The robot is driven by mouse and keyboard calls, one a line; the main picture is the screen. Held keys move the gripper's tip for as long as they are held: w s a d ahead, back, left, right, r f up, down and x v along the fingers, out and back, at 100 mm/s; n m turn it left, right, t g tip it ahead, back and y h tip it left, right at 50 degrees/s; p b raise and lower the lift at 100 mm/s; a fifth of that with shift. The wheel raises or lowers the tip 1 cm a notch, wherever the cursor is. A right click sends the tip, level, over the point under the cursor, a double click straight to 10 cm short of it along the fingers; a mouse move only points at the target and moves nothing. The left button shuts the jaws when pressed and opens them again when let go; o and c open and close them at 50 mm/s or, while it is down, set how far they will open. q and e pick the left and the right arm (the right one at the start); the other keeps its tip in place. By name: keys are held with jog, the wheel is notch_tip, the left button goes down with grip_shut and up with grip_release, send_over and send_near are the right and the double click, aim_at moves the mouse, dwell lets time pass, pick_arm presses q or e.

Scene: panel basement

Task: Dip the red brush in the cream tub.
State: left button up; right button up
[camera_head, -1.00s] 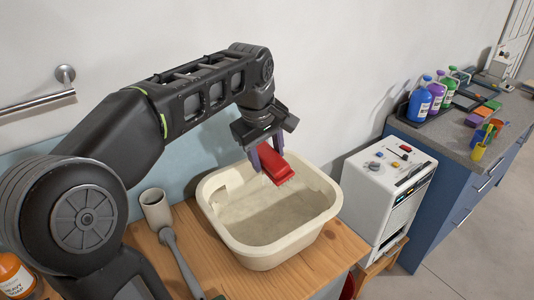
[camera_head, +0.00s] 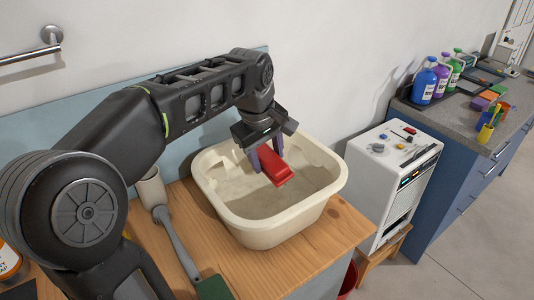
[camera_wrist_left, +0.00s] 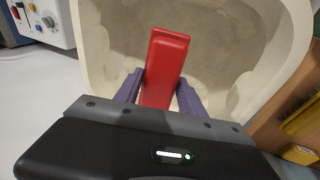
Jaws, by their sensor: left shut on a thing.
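The red brush (camera_head: 270,178) is held between the purple fingers of my left gripper (camera_head: 265,157). It hangs tilted over the cream tub (camera_head: 213,205), and its lower end shows against the tub's inside. In the left wrist view the red brush (camera_wrist_left: 165,65) stands between the two fingers of my left gripper (camera_wrist_left: 160,90), with the cream tub (camera_wrist_left: 290,50) around it. The tub holds greyish-beige contents. I cannot tell whether the brush touches them. My right gripper is in neither view.
The tub stands on a wooden table (camera_head: 325,232). A white appliance (camera_head: 390,180) stands to the right. Beyond it, a counter (camera_head: 450,125) carries several bottles.

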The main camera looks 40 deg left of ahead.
aim_at(267, 154)
pick_arm(q)
jog(key=shift+f+b, duration=0.75)
jog(key=shift+f, duration=0.55)
notch_tip(267, 154, up, 5)
jog(key=p, duration=0.4)
jog(key=shift+r, duration=0.1)
jog(key=shift+r+p, duration=1.9)
jog(key=shift+r, duration=0.3)
jog(key=shift+r, duration=0.1)
dwell(0.3)
notch_tip(267, 154, up, 4)
jog(key=p, duration=0.3)
dwell(0.9)
